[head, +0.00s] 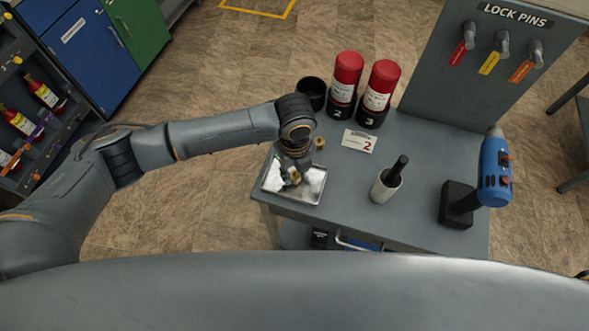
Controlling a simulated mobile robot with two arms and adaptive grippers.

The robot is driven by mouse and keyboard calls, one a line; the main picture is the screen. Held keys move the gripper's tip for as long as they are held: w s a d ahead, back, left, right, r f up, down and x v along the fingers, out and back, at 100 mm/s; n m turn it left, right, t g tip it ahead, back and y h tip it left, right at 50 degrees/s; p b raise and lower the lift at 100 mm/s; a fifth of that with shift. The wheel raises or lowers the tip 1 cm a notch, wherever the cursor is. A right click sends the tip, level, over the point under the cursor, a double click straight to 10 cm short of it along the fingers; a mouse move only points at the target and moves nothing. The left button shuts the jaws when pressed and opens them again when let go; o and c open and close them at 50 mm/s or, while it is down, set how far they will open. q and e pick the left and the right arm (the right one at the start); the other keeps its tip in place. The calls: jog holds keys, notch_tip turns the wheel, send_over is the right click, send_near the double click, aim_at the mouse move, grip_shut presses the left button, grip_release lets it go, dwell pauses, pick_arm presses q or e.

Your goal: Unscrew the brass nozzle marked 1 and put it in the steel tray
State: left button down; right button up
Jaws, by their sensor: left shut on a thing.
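The steel tray (308,198) lies at the left front corner of the grey table, with white cloth-like pieces (316,176) in it. My left gripper (291,176) points down over the tray and is shut on a small brass piece (295,177), which looks like a nozzle; its mark cannot be read. The gripper hides much of this piece, and I cannot tell whether it touches the tray. Another small brass piece (319,142) shows just behind the gripper. My right gripper is not in view.
Two red cylinders (348,74) (381,84) stand in black holders marked 2 and 3, beside an empty black holder (312,92).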

pick_arm(q)
jog(key=shift+f, duration=0.45)
dwell(0.4)
jog(key=c, duration=1)
grip_release()
jog(key=shift+o, duration=0.2)
notch_tip(320, 180, up, 12)
